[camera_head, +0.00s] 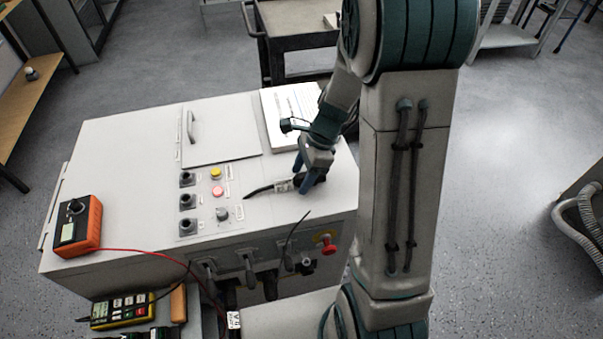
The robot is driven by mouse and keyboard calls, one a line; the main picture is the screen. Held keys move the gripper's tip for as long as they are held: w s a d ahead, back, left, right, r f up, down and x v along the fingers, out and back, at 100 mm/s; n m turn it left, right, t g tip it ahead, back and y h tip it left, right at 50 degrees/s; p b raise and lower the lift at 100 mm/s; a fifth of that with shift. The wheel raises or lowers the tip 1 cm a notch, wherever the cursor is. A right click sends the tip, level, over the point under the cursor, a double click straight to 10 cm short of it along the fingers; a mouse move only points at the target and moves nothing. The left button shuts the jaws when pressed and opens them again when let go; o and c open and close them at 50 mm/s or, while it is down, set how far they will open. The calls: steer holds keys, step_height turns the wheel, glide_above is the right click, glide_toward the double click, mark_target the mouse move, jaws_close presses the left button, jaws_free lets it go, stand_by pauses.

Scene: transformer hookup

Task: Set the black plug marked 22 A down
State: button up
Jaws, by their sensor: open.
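A black plug (311,180) with a pale label and a short black cable (259,191) lies on the white cabinet top (130,165), near its right front. The writing on its label is too small to read. My gripper (302,184) is open over the plug, its two blue fingers pointing down on either side of it. Part of the plug is hidden by the fingers, and I cannot tell whether they touch it.
An orange meter (77,226) stands at the cabinet's left front, with a red lead. Sockets and coloured buttons (217,190) are left of the plug. A red emergency knob (328,250) and hanging cables are on the front face. A paper (290,112) lies behind.

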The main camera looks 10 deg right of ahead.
steer(key=s+v, duration=0.1)
steer(key=v, duration=1)
steer(key=s+a+r+n+t+h, duration=0.1)
steer(key=s+r+n+t+h, duration=0.1)
steer(key=s+n, duration=0.4)
steer(key=s+a+r+n+t+h, duration=0.1)
steer(key=s+r+n+h, duration=0.1)
steer(key=s+n, duration=0.5)
steer(key=shift+s+r+n+t+h, duration=0.35)
steer(key=shift+r+n, duration=0.5)
steer(key=shift+n, duration=1.75)
steer(key=shift+w, duration=0.1)
